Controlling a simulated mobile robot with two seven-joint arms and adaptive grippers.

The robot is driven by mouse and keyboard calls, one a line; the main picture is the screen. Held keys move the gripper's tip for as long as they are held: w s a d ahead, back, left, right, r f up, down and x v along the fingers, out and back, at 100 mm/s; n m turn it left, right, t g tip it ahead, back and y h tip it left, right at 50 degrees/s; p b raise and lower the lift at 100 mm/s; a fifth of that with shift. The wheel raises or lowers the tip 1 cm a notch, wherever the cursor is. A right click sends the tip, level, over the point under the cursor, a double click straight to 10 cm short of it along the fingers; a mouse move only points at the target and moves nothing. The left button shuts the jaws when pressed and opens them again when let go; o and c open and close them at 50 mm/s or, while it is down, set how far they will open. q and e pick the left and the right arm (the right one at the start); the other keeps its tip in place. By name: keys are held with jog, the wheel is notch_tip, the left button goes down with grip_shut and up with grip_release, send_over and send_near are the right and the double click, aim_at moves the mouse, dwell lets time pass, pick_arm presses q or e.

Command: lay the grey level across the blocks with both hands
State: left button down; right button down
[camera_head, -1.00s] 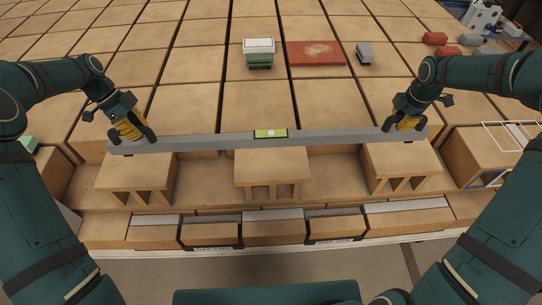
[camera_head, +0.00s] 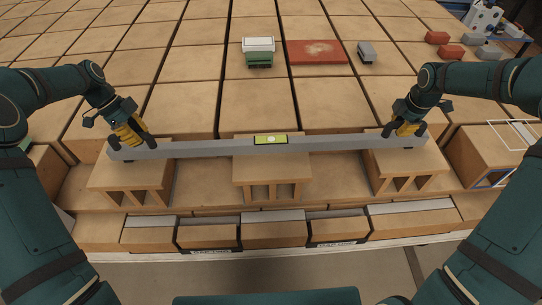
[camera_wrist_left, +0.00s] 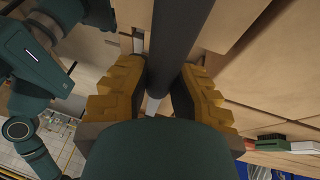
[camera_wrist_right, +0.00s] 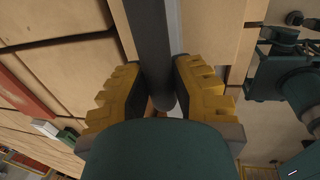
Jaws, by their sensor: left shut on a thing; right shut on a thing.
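The long grey level (camera_head: 210,147) with a yellow-green vial window spans three hollow blocks in the head view: the left block (camera_head: 130,180), the middle block (camera_head: 272,170) and the right block (camera_head: 408,168). My left gripper (camera_head: 130,137) is shut on the level near its left end. My right gripper (camera_head: 405,130) is shut on it near its right end. In the wrist views the bar runs between the yellow fingers of the left gripper (camera_wrist_left: 160,95) and the right gripper (camera_wrist_right: 160,95). The level lies over the block tops; whether it touches them I cannot tell.
Red and grey pieces sit at the far right. Another hollow block (camera_head: 485,155) stands at right. A lower row of blocks runs in front.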

pick_arm(q)
jog(key=shift+f, duration=0.2)
pick_arm(e)
jog(key=shift+f, duration=0.2)
pick_arm(q)
jog(key=c, duration=1.2)
grip_release()
jog(key=shift+f, duration=0.15)
pick_arm(e)
jog(key=c, duration=1.2)
grip_release()
jog(key=shift+f, duration=0.15)
pick_arm(q)
jog(key=shift+o, duration=1.1)
pick_arm(e)
jog(key=shift+o, duration=1.4)
pick_arm(q)
jog(key=v, duration=1.2)
pick_arm(e)
notch_tip(320, 180, up, 12)
jog(key=s, duration=0.2)
jog(key=shift+s, duration=0.25)
pick_arm(q)
jog(key=shift+s, duration=0.15)
pick_arm(e)
jog(key=shift+f, duration=0.1)
